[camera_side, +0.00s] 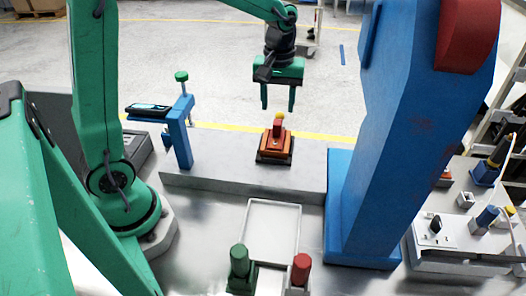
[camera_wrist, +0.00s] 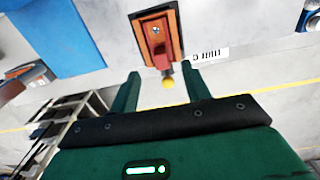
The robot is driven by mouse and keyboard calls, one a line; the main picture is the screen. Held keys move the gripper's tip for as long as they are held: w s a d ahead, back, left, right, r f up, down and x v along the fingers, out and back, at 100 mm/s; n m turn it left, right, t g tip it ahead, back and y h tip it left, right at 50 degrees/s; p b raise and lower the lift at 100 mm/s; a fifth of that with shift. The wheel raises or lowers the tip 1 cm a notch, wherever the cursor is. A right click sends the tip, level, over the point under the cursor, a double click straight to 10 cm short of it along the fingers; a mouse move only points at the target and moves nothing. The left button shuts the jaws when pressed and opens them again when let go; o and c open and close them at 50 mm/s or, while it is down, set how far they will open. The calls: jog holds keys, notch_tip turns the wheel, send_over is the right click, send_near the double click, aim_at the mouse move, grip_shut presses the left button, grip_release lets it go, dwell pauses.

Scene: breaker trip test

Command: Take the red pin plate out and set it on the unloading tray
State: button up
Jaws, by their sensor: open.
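The red pin plate (camera_side: 277,149) is an orange-red block with a red upright part and a yellow tip. It sits on a dark base on the grey raised bench, and it also shows in the wrist view (camera_wrist: 152,28). My green gripper (camera_side: 278,108) is open and empty above the plate, its fingers pointing down and apart from it. In the wrist view the yellow tip appears between the two fingers (camera_wrist: 160,72). A pale, shallow rectangular tray (camera_side: 272,228), apparently the unloading tray, lies empty in front of the bench.
A large blue machine column (camera_side: 402,130) stands close on the right. A blue stand (camera_side: 180,135) with a green knob is at the left of the bench. A green button (camera_side: 239,262) and a red button (camera_side: 301,268) stand at the tray's front corners.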

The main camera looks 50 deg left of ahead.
aim_at(277, 125)
jog(key=shift+w+f, duration=0.15)
jog(key=shift+f, duration=1.3)
jog(key=shift+f, duration=2.6)
grip_shut()
